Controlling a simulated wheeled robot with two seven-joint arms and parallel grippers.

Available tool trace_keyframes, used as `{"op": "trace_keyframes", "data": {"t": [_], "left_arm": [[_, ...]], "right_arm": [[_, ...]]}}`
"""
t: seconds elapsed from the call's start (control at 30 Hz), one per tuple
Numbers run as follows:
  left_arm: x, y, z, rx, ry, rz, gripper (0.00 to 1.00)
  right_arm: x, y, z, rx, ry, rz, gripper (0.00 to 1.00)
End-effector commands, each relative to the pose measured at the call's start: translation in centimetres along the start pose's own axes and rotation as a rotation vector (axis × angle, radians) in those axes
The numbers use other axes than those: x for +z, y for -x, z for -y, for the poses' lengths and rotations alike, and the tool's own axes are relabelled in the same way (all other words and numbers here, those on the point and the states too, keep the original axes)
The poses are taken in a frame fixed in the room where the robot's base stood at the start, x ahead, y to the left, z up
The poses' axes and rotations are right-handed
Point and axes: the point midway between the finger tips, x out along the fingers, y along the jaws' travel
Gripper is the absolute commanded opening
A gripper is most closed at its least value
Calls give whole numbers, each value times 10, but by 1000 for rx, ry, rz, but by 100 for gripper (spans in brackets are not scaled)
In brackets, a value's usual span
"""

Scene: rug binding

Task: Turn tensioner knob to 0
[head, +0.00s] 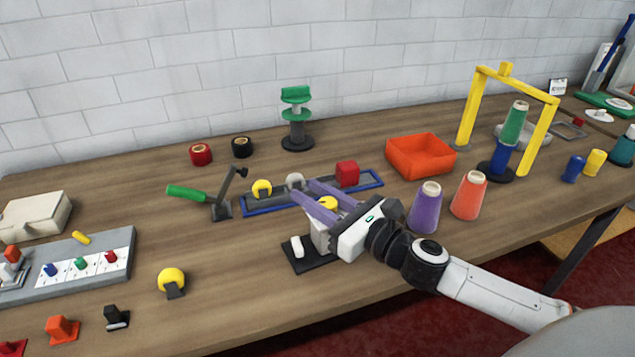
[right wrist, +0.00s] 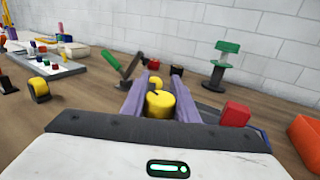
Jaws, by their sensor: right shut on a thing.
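A yellow knob (head: 328,203) with a dark mark on its top sits between the purple fingers of my right gripper (head: 304,192). It also shows in the right wrist view (right wrist: 160,104), close to the palm. The right gripper is shut on this knob. The fingers reach past it toward the blue-rimmed tray (head: 263,208). The knob's lower part and mounting are hidden by the gripper, and I cannot read any scale or number. My left gripper is in neither view.
The tray holds a yellow-topped piece (head: 262,188), a grey-white piece (head: 294,180) and a red cube (head: 347,173). A green-handled lever (head: 188,192) stands left of it. Purple (head: 425,210) and orange (head: 469,197) cones stand right of my gripper. A black base (head: 305,262) lies in front.

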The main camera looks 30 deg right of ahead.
Motion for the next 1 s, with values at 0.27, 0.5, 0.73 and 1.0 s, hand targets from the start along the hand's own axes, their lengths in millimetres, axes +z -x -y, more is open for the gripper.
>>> {"op": "trace_keyframes", "data": {"t": [0.27,0.5,0.73,1.0], "left_arm": [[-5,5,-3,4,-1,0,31],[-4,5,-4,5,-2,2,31],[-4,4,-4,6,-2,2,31],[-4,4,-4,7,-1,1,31]], "right_arm": [[-1,0,-7,218,1,-1,5],[-1,2,-13,342,0,1,5],[-1,2,-15,397,0,2,5],[-1,3,-16,409,-1,1,5]]}}
